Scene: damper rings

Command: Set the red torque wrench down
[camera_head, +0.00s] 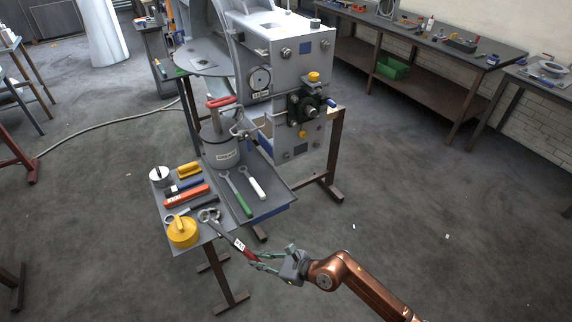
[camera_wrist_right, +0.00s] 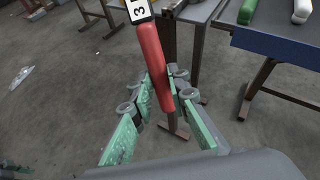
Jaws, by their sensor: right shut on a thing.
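The red torque wrench (camera_head: 240,246) has a red handle, a dark shaft and a white label with a 3. My right gripper (camera_head: 262,259) is shut on its handle, beyond the front right edge of the small grey tool table (camera_head: 213,234). The wrench's head end lies over that table, close to the yellow round thing; I cannot tell whether it touches the surface. In the right wrist view the red handle (camera_wrist_right: 152,65) stands between the green fingers of the gripper (camera_wrist_right: 158,98). My left gripper is not in view.
The tool table also holds a yellow round item (camera_head: 183,231), a red-orange tool (camera_head: 187,195) and a white round gauge (camera_head: 160,176). A tray with green-handled (camera_head: 243,204) and white-handled (camera_head: 256,188) tools adjoins it, before the grey machine (camera_head: 286,60). Floor at right is open.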

